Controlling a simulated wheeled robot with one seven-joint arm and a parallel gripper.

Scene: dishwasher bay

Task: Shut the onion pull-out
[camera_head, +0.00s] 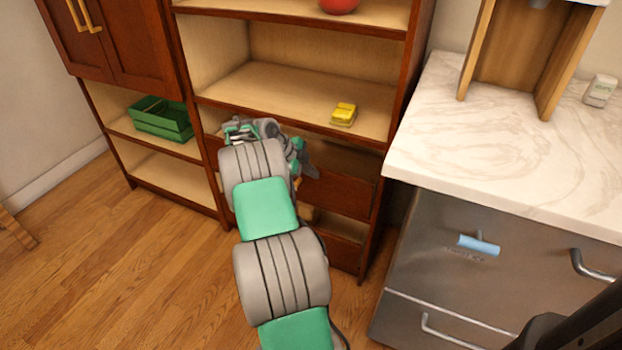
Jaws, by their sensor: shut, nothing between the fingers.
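The brown wooden cabinet has a pull-out front (342,192) below its middle shelf, right of my arm. A dark gap shows above this front; I cannot tell exactly how far it stands out. No onions or label can be made out, so I cannot confirm which pull-out is the onion one. My arm reaches up to the cabinet and covers the left part of the fronts. My gripper (309,166) is by the upper front's top edge, shut and empty, largely hidden by my arm. Contact cannot be told.
A lower wooden front (336,244) is below. A yellow packet (343,114) sits on the shelf above, and a red object (339,5) higher up. A green crate (162,118) stands left. A marble counter (500,150) over steel drawers is close at right.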

